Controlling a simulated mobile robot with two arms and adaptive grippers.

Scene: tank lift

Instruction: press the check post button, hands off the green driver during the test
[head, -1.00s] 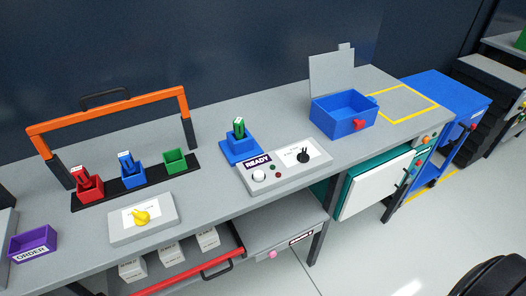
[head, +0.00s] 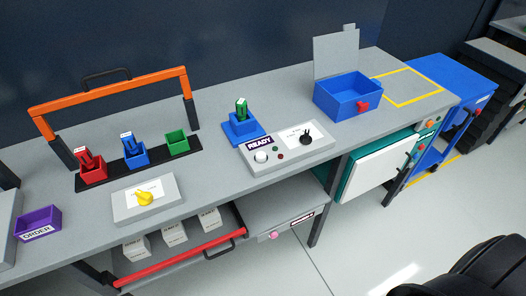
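The green driver (head: 242,107) stands upright in the blue holder (head: 243,130) of the check post. Just in front of it is a grey control panel (head: 318,146) with a "READY" label (head: 258,143). The panel carries a round white button (head: 260,157), small green and red lamps and a black knob (head: 306,139). Nothing touches the driver or the panel. Neither of my grippers shows in the head view.
A rack holds a red driver (head: 91,163), a blue driver (head: 130,148) and an empty green holder (head: 177,142) under an orange bar (head: 112,96). An open blue box (head: 347,102) stands right of the panel. A purple order tray (head: 38,224) is at left.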

